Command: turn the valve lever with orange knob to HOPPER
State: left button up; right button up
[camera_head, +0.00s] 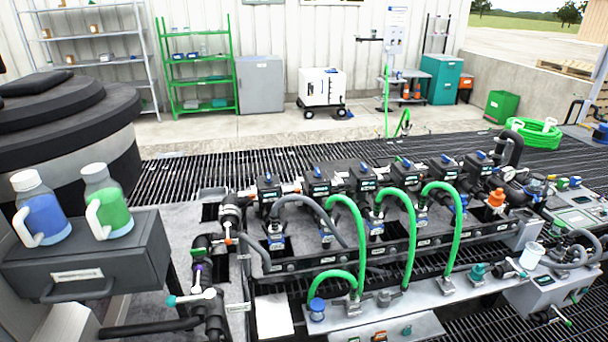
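A small valve lever with an orange end (228,238) shows on the black pipework left of the manifold (340,250). It is too small for me to read its direction surely. A white lever with a teal end (190,298) sits lower on the same pipework, and a purple piece (197,270) shows just above it. A larger orange fitting (496,198) stands at the right of the manifold. I cannot read any HOPPER label. Neither of my grippers is in view.
Green hoses (408,215) arch over the manifold front. A grey box (85,262) at the left carries a blue jug (42,215) and a green jug (112,210). A large black round vessel (70,120) stands behind them. Dark floor grating (180,180) lies behind the manifold.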

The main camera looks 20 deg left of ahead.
aim_at(227, 225)
jog(key=u, duration=1.2)
